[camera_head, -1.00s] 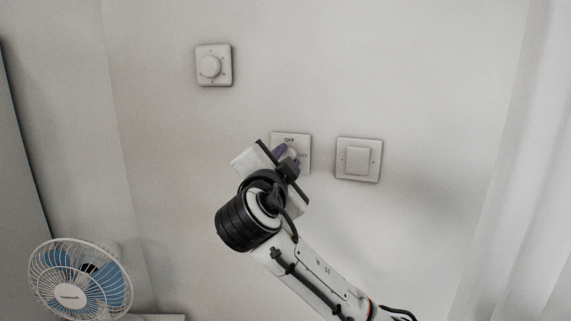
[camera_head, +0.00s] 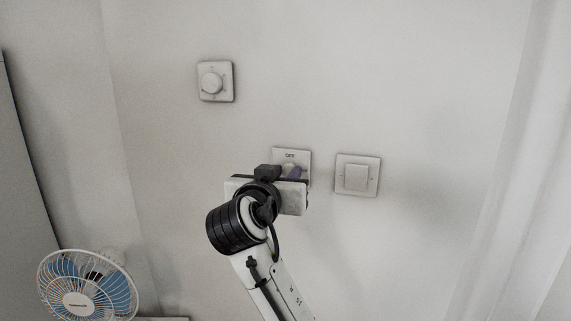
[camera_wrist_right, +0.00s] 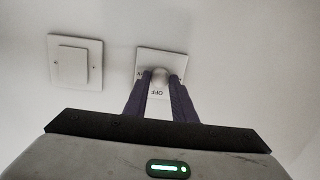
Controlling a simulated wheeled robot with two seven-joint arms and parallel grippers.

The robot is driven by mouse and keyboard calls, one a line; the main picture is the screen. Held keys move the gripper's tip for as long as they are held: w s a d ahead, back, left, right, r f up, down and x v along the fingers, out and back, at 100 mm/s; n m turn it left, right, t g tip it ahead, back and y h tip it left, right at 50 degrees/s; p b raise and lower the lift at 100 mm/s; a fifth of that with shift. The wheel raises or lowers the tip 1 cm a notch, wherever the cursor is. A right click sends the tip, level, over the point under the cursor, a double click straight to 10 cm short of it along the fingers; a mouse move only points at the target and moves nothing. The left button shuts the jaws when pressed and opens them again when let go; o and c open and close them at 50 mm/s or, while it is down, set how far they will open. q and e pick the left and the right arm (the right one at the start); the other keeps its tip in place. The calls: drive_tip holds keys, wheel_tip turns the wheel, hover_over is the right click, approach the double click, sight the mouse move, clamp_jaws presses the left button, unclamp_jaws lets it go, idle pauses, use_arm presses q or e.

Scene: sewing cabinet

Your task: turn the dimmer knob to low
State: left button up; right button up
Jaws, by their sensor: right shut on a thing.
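The dimmer is a white square wall plate (camera_head: 303,156) marked OFF at its top, in the middle of the head view. Its knob is mostly hidden there by my gripper. In the right wrist view the plate (camera_wrist_right: 180,61) shows upside down, with the pale round knob (camera_wrist_right: 160,76) between my fingers. My right gripper (camera_head: 293,170) has its purple fingers at the plate; it also shows in the right wrist view (camera_wrist_right: 160,80), shut on the knob from both sides. The knob's pointer setting cannot be read. My left gripper is not in view.
A second white plate with a round knob (camera_head: 211,83) is on the wall at upper left. A flat rocker switch (camera_head: 356,176) is just right of the dimmer. A white and blue fan (camera_head: 90,285) stands at lower left. A curtain hangs at right.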

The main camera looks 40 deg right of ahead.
drive_tip(key=shift+n+p, duration=0.3)
drive_tip(key=shift+n, duration=0.5)
drive_tip(key=shift+a+f+n+g, duration=0.1)
drive_tip(key=shift+n+g, duration=0.4)
drive_tip(key=shift+n, duration=0.7)
drive_tip(key=n, duration=0.3)
drive_tip(key=shift+w+h, duration=0.1)
drive_tip(key=shift+h, duration=0.2)
drive_tip(key=n+g, duration=0.1)
drive_tip(key=n, duration=0.3)
drive_tip(key=shift+h, duration=0.3)
drive_tip(key=n, duration=0.3)
drive_tip(key=n+h, duration=0.1)
drive_tip(key=n, duration=0.2)
drive_tip(key=shift+w+a+f, duration=0.1)
drive_tip(key=shift+w+f, duration=0.05)
drive_tip(key=n, duration=0.6)
drive_tip(key=shift+f+h, duration=0.1)
drive_tip(key=shift+h, duration=0.3)
drive_tip(key=o, duration=1.1)
drive_tip(key=shift+c, duration=0.2)
